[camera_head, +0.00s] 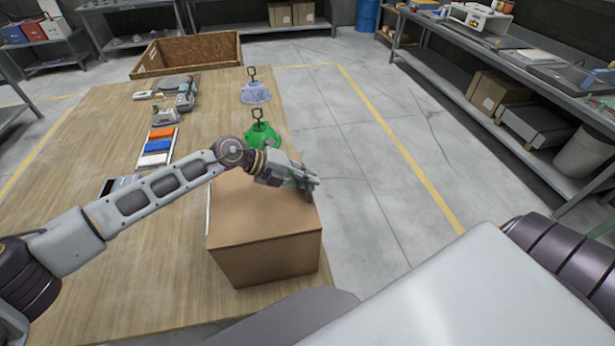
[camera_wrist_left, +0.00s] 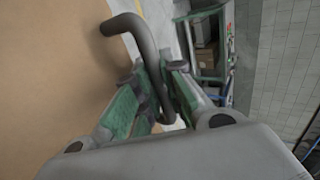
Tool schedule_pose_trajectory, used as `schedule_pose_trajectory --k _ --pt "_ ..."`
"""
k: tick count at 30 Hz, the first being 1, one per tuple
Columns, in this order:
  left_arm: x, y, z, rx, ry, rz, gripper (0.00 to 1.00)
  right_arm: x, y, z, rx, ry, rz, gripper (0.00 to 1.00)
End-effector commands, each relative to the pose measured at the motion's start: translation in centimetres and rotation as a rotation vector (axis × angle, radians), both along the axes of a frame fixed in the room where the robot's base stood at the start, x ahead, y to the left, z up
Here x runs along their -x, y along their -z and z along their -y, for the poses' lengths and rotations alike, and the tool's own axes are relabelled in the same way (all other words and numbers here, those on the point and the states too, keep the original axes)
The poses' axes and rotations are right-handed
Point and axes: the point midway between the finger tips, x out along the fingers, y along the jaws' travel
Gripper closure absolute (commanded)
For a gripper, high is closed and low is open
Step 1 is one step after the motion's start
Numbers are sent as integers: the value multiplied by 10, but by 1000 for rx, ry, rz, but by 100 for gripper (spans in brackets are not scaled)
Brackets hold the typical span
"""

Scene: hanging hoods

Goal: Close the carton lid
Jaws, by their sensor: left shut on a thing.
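The brown carton (camera_head: 265,255) stands on the wooden table near its right front edge. Its lid (camera_head: 255,205) lies over the top and looks about flat; whether a gap is left under it I cannot tell. My left gripper (camera_head: 306,184) is at the lid's right edge. In the left wrist view my left gripper (camera_wrist_left: 165,95) is shut on a dark grey bent handle (camera_wrist_left: 132,28), with the brown board beside it on the left. How the handle joins the lid is not clear. My right gripper is not in view.
A green hood (camera_head: 262,136) and a blue-grey hood (camera_head: 255,93) stand behind the carton. A tray of coloured blocks (camera_head: 158,146) and tools lie at the back left. An open wooden crate (camera_head: 188,52) is beyond the table. The floor to the right is clear up to a shelf bench.

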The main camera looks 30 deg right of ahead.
Motion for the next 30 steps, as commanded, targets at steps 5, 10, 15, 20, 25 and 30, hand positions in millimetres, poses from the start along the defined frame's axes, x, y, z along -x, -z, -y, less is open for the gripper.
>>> schedule_pose_trajectory --k 5,10,15,20,25,30 --pt "-2 9 -5 -14 -1 2 78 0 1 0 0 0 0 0" --pt "-1 7 -4 -11 -2 1 67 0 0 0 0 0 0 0" --pt "-1 6 -3 -8 0 0 67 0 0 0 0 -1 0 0" --pt "0 5 -2 -6 0 0 67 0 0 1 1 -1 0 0" --pt "0 4 -2 -5 1 0 67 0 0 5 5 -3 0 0" --pt "-1 0 -6 -4 0 0 67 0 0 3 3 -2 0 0"
